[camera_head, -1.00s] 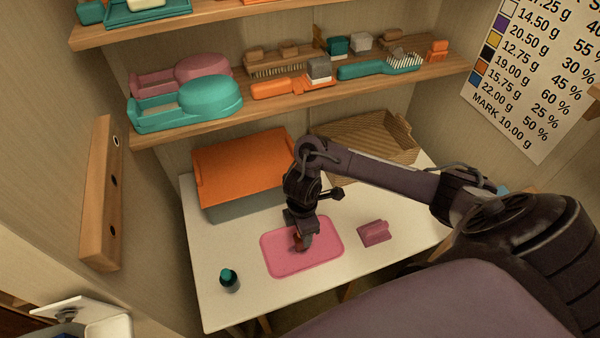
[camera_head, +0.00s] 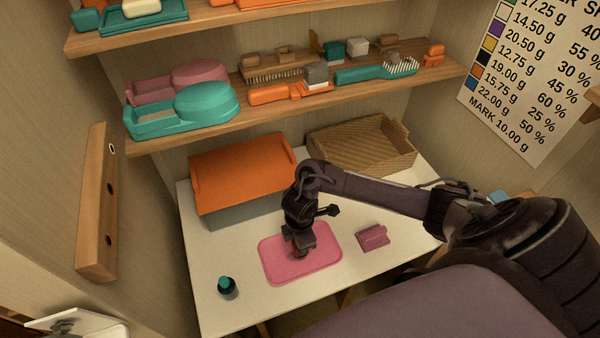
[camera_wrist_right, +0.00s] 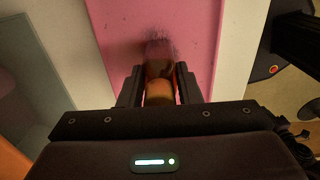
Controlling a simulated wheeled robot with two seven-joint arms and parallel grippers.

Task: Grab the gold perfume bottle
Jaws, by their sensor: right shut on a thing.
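My right gripper (camera_wrist_right: 160,88) is shut on a small gold-orange bottle (camera_wrist_right: 159,92), seen from above between the two fingers in the right wrist view. In the head view, my right gripper (camera_head: 299,250) points down over the pink tray (camera_head: 275,268). The bottle's lower part is dark there and mostly hidden by the gripper; I cannot tell whether it touches the tray.
A dark bottle with a teal cap (camera_head: 227,288) stands left of the tray, and a pink block (camera_head: 373,237) lies to the right. An orange-lidded box (camera_head: 243,170) and a wicker basket (camera_head: 360,143) stand behind. Loaded shelves (camera_head: 300,100) hang above.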

